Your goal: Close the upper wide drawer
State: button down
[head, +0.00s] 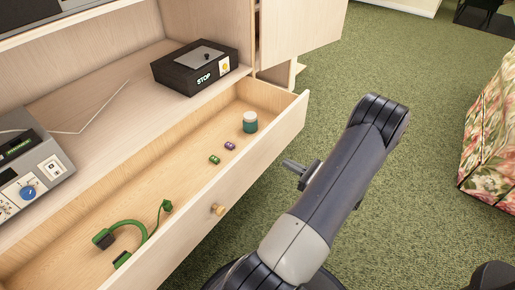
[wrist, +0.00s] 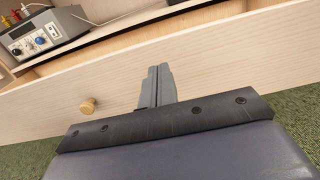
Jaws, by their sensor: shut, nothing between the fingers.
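The upper wide drawer (head: 190,207) is pulled out from a pale wood cabinet, with its inside showing. Its round wooden knob (head: 218,209) is on the front; the knob also shows in the wrist view (wrist: 88,106), left of my fingers. My gripper (head: 291,166) is in front of the drawer's outer face, to the right of the knob in the head view. In the wrist view my gripper (wrist: 156,78) is shut and empty, its fingers pointing at the drawer front (wrist: 215,65). I cannot tell whether the tips touch it.
Inside the drawer are a green-and-white jar (head: 250,122), two small blocks (head: 222,153) and a green headset-like item (head: 125,228). A black STOP box (head: 195,67) and a grey device (head: 30,165) stand on the shelf above. A floral armchair (head: 490,135) is at right; green carpet lies between.

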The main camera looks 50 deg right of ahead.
aim_at(254, 145)
jog(key=w+b, duration=0.1)
jog(key=w, duration=0.7)
jog(key=w+a+b, duration=0.1)
jog(key=w, duration=0.3)
jog(key=shift+b, duration=0.3)
